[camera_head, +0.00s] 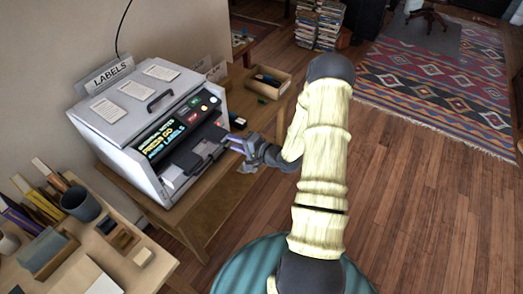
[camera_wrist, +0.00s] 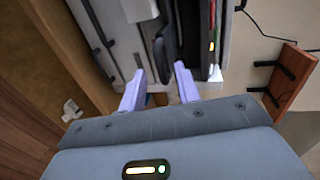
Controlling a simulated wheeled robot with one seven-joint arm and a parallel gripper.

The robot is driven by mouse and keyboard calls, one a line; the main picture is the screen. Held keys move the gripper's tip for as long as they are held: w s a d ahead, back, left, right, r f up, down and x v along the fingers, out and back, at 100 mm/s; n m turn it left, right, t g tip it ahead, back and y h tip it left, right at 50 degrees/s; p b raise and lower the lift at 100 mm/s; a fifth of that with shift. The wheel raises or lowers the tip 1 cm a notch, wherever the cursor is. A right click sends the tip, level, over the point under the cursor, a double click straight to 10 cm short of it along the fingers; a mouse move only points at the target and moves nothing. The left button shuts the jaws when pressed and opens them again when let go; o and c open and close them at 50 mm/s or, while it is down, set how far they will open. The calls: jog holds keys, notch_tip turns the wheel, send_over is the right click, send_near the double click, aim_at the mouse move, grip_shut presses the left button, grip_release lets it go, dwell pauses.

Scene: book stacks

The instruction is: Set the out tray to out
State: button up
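The label machine (camera_head: 135,125) is a light grey box with a LABELS sign, standing on a wooden table against the wall. Its dark out tray (camera_head: 196,157) sits low in the front opening, under the lit display. I cannot tell its exact setting. My gripper (camera_head: 236,143) is at the front right of the tray, fingers pointing toward the machine. In the wrist view my gripper (camera_wrist: 158,84) has its two lavender fingers apart, with nothing clearly held between them. A dark rounded part (camera_wrist: 166,45) of the machine lies just beyond the fingertips; contact is unclear.
A wooden box (camera_head: 268,81) with dark items stands on the table behind my gripper. A desk (camera_head: 95,262) with a dark cup (camera_head: 80,204) and books is at lower left. Stacks of books (camera_head: 318,25) stand at the back.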

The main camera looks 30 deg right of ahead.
jog(key=b+v, duration=0.1)
jog(key=v, duration=1.4)
jog(key=shift+s, duration=0.4)
jog(key=shift+w+d, duration=0.1)
notch_tip(320, 180, up, 6)
jog(key=w+a+n+g+h+p, duration=0.2)
jog(key=w+a+n+g+h, duration=0.1)
jog(key=n+g+h, duration=0.4)
jog(key=s+a+r+n+g+h+p, duration=0.1)
jog(key=s+a+r+n+g, duration=0.2)
jog(key=s+a+r, duration=0.5)
jog(key=s+a+n, duration=0.1)
jog(key=s+a, duration=0.2)
jog(key=shift+n+g+p, duration=0.3)
jog(key=shift+n, duration=0.1)
